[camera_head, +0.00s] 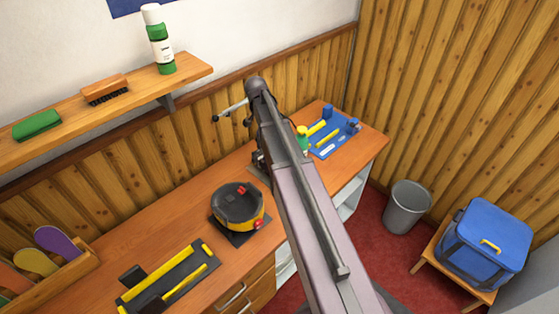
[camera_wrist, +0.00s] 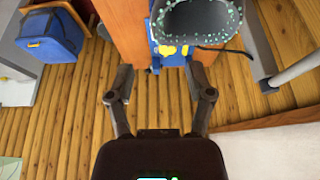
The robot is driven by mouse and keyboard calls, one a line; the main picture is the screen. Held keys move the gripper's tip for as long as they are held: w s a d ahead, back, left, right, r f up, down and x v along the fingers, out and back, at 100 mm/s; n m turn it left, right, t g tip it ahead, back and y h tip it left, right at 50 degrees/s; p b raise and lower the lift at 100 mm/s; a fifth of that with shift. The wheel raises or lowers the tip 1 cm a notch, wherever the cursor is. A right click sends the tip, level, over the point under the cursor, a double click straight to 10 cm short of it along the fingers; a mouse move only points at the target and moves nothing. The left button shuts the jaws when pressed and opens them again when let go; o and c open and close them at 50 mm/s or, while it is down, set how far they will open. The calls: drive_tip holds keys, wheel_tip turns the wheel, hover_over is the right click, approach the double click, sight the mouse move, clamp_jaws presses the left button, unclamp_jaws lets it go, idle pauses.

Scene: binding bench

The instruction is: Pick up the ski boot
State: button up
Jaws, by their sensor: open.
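A dark grey hollow thing with a teal-speckled lining, which I take to be the ski boot (camera_wrist: 197,24), shows at the top of the wrist view, cut off by the frame edge. In the head view, a small dark part beside my arm (camera_head: 259,160) may be the same thing; my arm hides most of that spot. My gripper (camera_wrist: 172,66) is open and empty, with its fingers apart just below the dark thing in the wrist view. I see no contact. In the head view my gripper (camera_head: 231,119) is above the bench, near the panelled wall.
The bench (camera_head: 187,228) carries a round black-and-yellow device (camera_head: 238,206), a black-and-yellow jig (camera_head: 168,280) and a blue tool tray (camera_head: 340,142).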

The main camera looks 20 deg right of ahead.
drive_tip(key=shift+d+f, duration=0.1)
drive_tip(key=b+x, duration=0.8)
drive_tip(key=shift+d+f, duration=0.1)
drive_tip(key=shift+f, duration=0.2)
idle(0.3)
idle(0.4)
drive_tip(key=shift+b+x, duration=2.5)
drive_tip(key=shift+x, duration=0.1)
drive_tip(key=shift+s, duration=0.15)
drive_tip(key=shift+a, duration=0.2)
clamp_jaws()
